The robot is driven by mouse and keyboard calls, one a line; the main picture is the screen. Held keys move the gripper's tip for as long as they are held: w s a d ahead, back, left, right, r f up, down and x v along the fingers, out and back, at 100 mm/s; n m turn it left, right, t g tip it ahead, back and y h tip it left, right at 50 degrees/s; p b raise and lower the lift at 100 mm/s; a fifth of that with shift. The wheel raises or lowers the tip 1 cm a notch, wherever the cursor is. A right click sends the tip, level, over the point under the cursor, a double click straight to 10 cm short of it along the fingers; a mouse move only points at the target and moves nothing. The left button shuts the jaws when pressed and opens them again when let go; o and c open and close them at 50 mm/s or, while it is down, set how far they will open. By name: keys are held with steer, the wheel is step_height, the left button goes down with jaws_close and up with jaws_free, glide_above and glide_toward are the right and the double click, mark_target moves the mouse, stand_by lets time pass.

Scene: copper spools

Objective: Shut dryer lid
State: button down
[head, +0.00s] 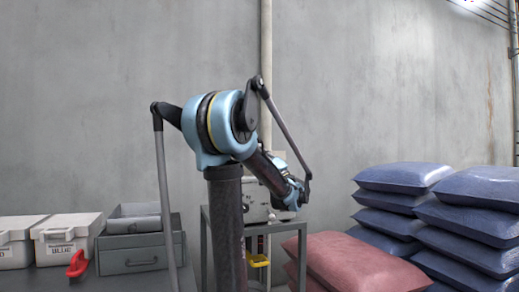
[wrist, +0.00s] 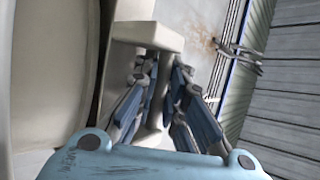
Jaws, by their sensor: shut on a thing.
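The dryer (head: 256,200), a pale grey box, stands on a grey metal stand behind my arm in the head view. My arm covers much of it, so I cannot tell there how its lid stands. My gripper (wrist: 162,78) is shut on a pale cream handle (wrist: 148,36), with a blue-padded finger on each side of its bar. A large pale curved surface (wrist: 48,75) fills the left of the wrist view. It seems to be part of the dryer; I cannot tell whether it is lid or body.
Red sacks (head: 345,262) and stacked blue sacks (head: 405,178) lie to the right of the stand (head: 203,235). White bins (head: 66,236), a red scoop (head: 78,264) and a grey drawer box (head: 135,258) are at left. A yellow item (head: 258,261) shows under the dryer.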

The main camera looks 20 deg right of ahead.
steer(key=shift+s+f, duration=0.1)
steer(key=shift+f, duration=0.05)
steer(key=c, duration=1.7)
jaws_free()
steer(key=shift+s+d, duration=0.1)
steer(key=shift+o, duration=0.2)
steer(key=v, duration=1.1)
steer(key=shift+s+f, duration=0.2)
steer(key=shift+f, duration=0.2)
